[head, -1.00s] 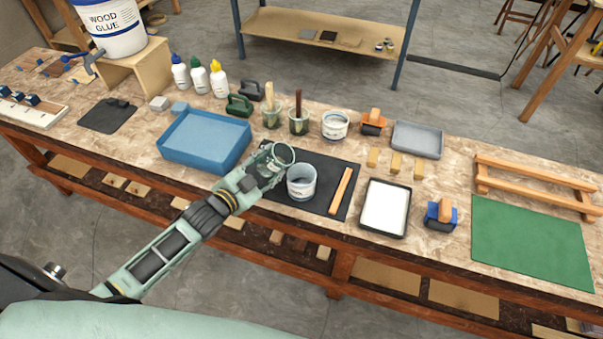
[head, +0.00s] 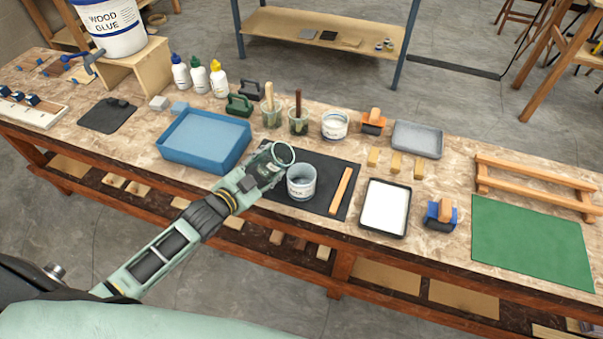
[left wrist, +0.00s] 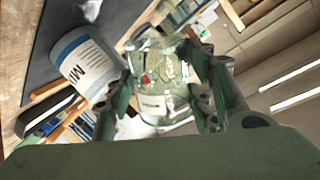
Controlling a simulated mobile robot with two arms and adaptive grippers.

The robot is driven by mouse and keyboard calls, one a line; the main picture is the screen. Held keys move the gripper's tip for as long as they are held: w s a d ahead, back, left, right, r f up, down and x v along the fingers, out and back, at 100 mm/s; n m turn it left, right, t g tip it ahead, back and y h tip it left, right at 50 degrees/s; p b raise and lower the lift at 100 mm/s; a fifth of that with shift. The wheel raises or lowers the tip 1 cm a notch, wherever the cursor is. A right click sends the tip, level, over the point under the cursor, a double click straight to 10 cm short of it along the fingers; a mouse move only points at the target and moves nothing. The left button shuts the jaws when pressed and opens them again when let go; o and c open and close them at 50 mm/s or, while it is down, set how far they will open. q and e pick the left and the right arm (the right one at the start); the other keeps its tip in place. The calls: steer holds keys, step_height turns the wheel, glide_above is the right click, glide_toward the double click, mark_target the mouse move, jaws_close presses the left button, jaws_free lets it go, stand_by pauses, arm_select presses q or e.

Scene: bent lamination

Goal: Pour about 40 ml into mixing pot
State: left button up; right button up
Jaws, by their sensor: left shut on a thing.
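The mixing pot (head: 301,188), a small pale pot with a label, stands upright on the dark mat (head: 328,172). It also shows in the left wrist view (left wrist: 84,66), with lettering on its side. My left gripper (head: 264,166) is shut on a clear, see-through jar (head: 283,153), just up and left of the pot in the head view. The jar (left wrist: 156,92) shows between the fingers in the left wrist view, with a small white label. Its mouth faces the pot's side and appears tilted. I cannot make out any stream or the liquid level. My right gripper is out of view.
A wooden stick (head: 341,190) lies right of the pot on the mat. A blue tray (head: 205,160) is at the left, and a white-filled tray (head: 385,208) at the right. Cups with brushes (head: 298,122) and a white tub (head: 335,125) stand behind.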

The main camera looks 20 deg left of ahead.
arm_select(q)
steer(key=a+f+n+b, duration=0.1)
steer(key=f+b, duration=0.1)
steer(key=a+f+n+b, duration=0.1)
steer(key=b, duration=0.1)
steer(key=f+t+h+b, duration=0.1)
steer(key=f+b, duration=0.1)
steer(key=b, duration=0.1)
steer(key=shift+a+f+n, duration=0.3)
steer(key=shift+a+n, duration=0.1)
steer(key=shift+s+a+f+n+t+h+b, duration=0.1)
steer(key=shift+a+n+t+h+b, duration=0.2)
steer(key=shift+a+n+b, duration=0.4)
steer(key=shift+a+n+t+b, duration=0.25)
steer(key=shift+n+t+b, duration=0.05)
steer(key=shift+n+b, duration=0.65)
steer(key=shift+s, duration=0.1)
